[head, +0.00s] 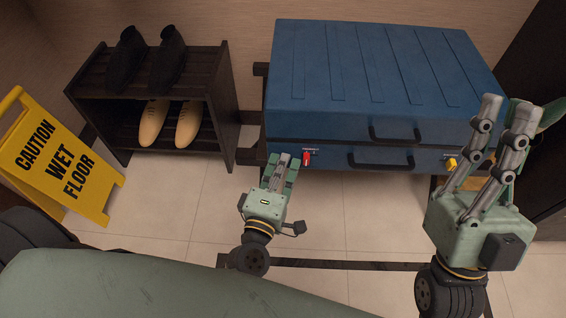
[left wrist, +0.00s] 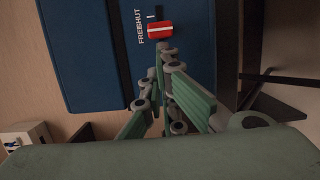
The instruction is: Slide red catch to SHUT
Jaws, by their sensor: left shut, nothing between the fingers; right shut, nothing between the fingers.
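The red catch (head: 307,158) sits on the front of the blue case (head: 365,70), near its left end. In the left wrist view the red catch (left wrist: 160,30) has a white stripe and sits in a dark slot, by the FREE end of the FREE/SHUT lettering; bare slot runs toward SHUT. My left gripper (head: 280,160) is shut and empty, its tips just left of the catch in the head view. In the left wrist view its fingertips (left wrist: 167,48) lie right by the catch; contact is unclear. My right gripper (head: 507,108) is shut and empty, raised at the case's right end.
A yellow catch (head: 451,164) is at the case's front right. A dark shoe rack (head: 222,100) with shoes stands left, and a yellow wet-floor sign (head: 48,160) at far left. Tiled floor in front is partly clear.

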